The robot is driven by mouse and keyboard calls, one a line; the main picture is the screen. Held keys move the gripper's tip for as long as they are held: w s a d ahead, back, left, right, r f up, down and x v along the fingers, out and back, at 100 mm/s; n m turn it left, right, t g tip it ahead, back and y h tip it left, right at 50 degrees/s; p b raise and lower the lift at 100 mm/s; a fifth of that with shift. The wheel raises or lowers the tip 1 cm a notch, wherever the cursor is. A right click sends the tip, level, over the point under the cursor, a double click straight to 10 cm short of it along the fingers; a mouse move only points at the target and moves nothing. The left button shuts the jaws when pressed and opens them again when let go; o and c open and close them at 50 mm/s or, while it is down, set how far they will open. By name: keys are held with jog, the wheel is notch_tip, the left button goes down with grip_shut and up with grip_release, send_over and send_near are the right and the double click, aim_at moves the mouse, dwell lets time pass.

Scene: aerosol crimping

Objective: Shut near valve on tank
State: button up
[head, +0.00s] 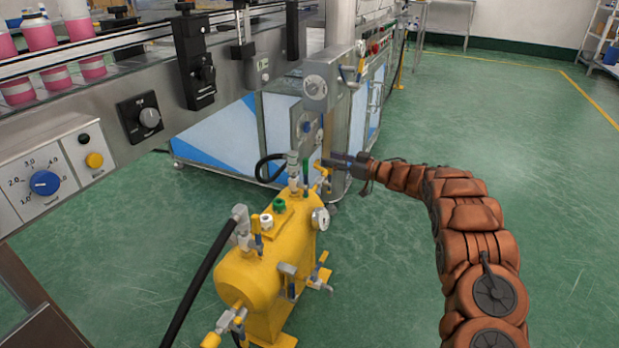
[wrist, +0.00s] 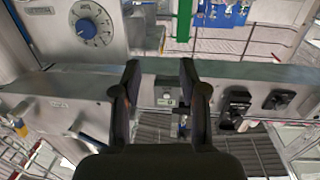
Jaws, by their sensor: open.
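The yellow tank (head: 262,272) stands on the floor at the lower middle of the head view. Several valves and fittings sit on it. A grey valve (head: 240,222) with a black hose is on its near top, with a blue handle (head: 256,226) beside it. My gripper (head: 328,163) is beside this far-end lever, and contact cannot be told. In the wrist view my gripper (wrist: 160,78) is open, with nothing between the fingers.
A steel machine (head: 330,130) stands behind the tank. A conveyor (head: 110,60) with pink bottles runs along the upper left, with a blue dial (head: 44,183) at the left. A black hose (head: 195,285) hangs beside the tank. Green floor (head: 530,120) is clear at the right.

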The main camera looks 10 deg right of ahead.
aim_at(308, 165)
jog(key=shift+n+g+y, duration=0.4)
jog(key=shift+g+y, duration=0.2)
jog(key=shift+y, duration=0.2)
jog(key=a+f+b, duration=0.1)
jog(key=a, duration=0.1)
jog(key=w+a+f+b, duration=0.1)
jog(key=a, duration=0.1)
jog(key=w+a+f+b, duration=0.1)
jog(key=a, duration=0.1)
jog(key=shift+w+a, duration=0.1)
jog(key=shift+a, duration=0.2)
jog(key=shift+w+a, duration=0.25)
jog(key=shift+a, duration=0.15)
grip_shut()
